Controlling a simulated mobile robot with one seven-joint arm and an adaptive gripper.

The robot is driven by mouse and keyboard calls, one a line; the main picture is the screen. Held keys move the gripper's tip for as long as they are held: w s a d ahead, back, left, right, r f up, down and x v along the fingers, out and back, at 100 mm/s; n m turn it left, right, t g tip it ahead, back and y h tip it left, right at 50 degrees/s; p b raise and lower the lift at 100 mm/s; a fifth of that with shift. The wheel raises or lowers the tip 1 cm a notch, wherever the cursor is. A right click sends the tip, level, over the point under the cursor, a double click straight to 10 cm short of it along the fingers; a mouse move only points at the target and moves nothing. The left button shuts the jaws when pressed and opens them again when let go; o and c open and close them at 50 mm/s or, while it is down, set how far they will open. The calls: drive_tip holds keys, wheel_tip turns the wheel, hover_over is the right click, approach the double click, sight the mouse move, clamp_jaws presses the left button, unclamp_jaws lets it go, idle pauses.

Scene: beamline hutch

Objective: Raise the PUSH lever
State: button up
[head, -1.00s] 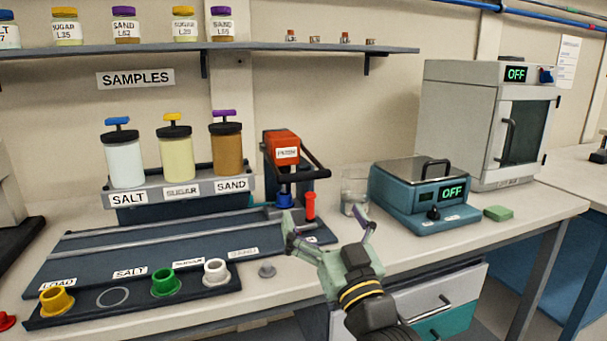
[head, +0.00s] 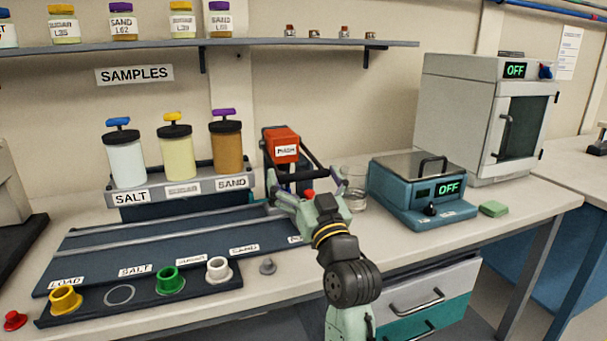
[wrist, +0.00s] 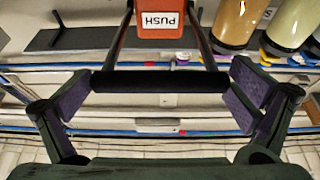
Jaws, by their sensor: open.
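The red PUSH head (head: 282,146) sits on a dark press at the back of the bench. Its lever is a dark frame with two side arms and a black crossbar (wrist: 160,82), seen clearly in the wrist view below the red head (wrist: 158,18). The lever slopes down and forward toward my gripper. My gripper (head: 312,187) is open and empty in front of the press. In the wrist view the crossbar spans most of the gap between my two purple-padded fingers (wrist: 160,95). I cannot tell whether they touch it. My gripper hides the press's lower part.
The dispenser rack (head: 185,188) with SALT, SUGAR and SAND jars stands to the left. A small grey knob-like piece (head: 267,266) sits at the bench front.

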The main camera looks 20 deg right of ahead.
drive_tip(key=shift+c, duration=0.4)
drive_tip(key=c, duration=1.3)
drive_tip(key=shift+r, duration=0.1)
